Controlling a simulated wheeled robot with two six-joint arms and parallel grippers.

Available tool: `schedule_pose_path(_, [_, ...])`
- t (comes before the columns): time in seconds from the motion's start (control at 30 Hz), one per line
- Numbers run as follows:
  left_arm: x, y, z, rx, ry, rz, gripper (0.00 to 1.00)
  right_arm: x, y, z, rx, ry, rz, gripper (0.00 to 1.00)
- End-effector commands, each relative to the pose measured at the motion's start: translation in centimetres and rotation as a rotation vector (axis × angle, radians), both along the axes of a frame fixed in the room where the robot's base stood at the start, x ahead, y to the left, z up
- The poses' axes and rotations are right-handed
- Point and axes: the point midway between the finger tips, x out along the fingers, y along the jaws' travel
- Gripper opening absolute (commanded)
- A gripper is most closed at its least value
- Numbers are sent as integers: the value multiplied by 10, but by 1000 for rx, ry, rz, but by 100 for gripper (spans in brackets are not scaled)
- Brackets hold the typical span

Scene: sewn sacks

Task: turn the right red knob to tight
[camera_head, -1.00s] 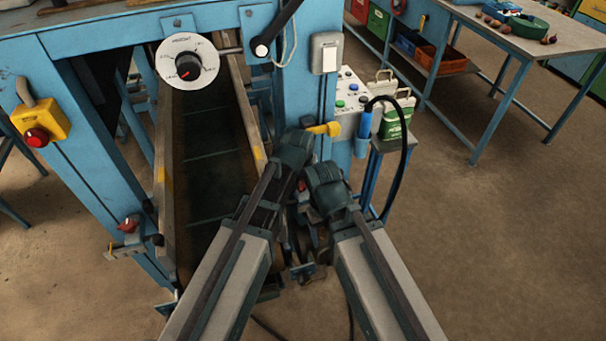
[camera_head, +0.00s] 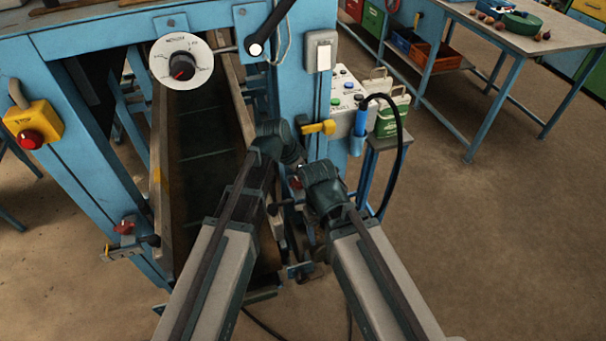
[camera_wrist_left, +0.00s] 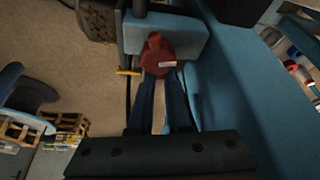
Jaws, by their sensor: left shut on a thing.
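The right red knob (camera_wrist_left: 157,57) sits in front of a blue plate in the left wrist view, with a small pale mark on it. My left gripper (camera_wrist_left: 161,77) has its dark fingers on either side of the knob's near end and is shut on it. In the head view the right red knob (camera_head: 296,183) shows only partly between my two arms, and my left fingers are hidden there. My right arm's wrist stands just right of it; its fingertips are hidden. The left red knob (camera_head: 124,227) is on the machine's left leg, apart from both grippers.
A white dial (camera_head: 182,62) hangs on the blue frame above the belt (camera_head: 205,160). A yellow handle (camera_head: 318,127) juts out just beyond my wrists. A button box (camera_head: 345,95) with a black cable is to the right. Open floor lies at right.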

Motion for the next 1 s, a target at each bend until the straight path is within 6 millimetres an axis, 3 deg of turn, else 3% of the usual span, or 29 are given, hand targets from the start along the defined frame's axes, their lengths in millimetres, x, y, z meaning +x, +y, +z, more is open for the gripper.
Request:
schedule_pose_path(0.4, [-4, -1, 0, 2, 1, -211, 0, 0, 0, 0, 0, 0, 0, 70])
schedule_pose_path(1.0, [-6, -1, -1, 4, 3, -255, 0, 0, 0, 0, 0, 0, 0, 70])
